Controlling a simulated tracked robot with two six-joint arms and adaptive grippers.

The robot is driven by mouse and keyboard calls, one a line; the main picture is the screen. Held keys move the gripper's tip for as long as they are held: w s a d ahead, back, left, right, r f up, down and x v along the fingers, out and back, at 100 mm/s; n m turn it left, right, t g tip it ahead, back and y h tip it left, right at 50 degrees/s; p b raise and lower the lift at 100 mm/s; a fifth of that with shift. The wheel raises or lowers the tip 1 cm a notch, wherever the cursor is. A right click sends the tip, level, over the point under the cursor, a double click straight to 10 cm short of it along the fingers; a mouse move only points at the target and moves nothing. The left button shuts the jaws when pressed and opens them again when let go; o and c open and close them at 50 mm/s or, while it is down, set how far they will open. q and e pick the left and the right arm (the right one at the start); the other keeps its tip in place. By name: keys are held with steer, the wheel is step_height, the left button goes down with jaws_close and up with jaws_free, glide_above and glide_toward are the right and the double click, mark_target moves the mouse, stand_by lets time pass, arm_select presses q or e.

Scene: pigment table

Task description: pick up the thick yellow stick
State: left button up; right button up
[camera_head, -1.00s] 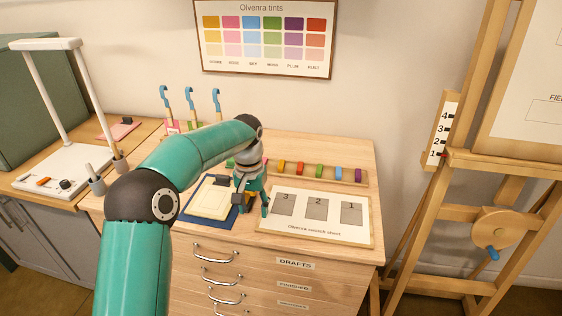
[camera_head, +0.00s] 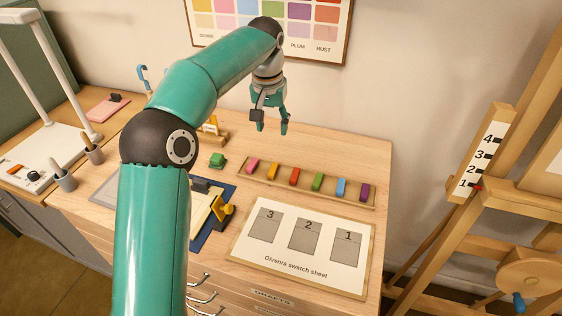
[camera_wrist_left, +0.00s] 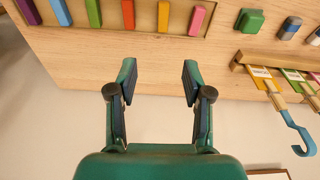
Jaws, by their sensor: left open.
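The yellow stick (camera_head: 272,171) lies in a shallow wooden tray (camera_head: 310,193), between a pink stick (camera_head: 252,165) and a red stick (camera_head: 294,176). It also shows in the left wrist view (camera_wrist_left: 163,15) at the top edge, partly cut off. My left gripper (camera_head: 271,129) is open and empty, fingers pointing down, in the air above the back of the table near the wall. In the wrist view the stick lies beyond the open fingertips (camera_wrist_left: 158,70), apart from them. My right gripper is not in view.
Green (camera_head: 317,182), blue (camera_head: 341,188) and purple (camera_head: 364,192) sticks share the tray. A swatch sheet (camera_head: 296,264) lies in front. A green block (camera_head: 217,160) and a yellow-handled object (camera_head: 223,210) stand to the left. A rack with blue hooks (camera_wrist_left: 297,130) is beside the gripper.

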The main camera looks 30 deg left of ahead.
arm_select(q)
steer(key=f, duration=0.3)
steer(key=w+f, duration=0.1)
steer(key=f, duration=0.6)
steer(key=shift+w+a+f, duration=0.15)
steer(key=shift+w+a, duration=0.05)
steer(key=shift+a, duration=0.15)
step_height(320, 180, down, 6)
steer(key=shift+s+a+r+p, duration=0.15)
steer(key=shift+r+p, duration=0.05)
steer(key=shift+p, duration=0.1)
steer(key=shift+f, duration=0.35)
jaws_close()
steer(key=shift+r, duration=0.2)
steer(key=shift+r, duration=0.55)
step_height(320, 180, up, 10)
step_height(320, 180, up, 9)
steer(key=p, duration=0.2)
glide_above(273, 169)
steer(key=shift+f, duration=0.15)
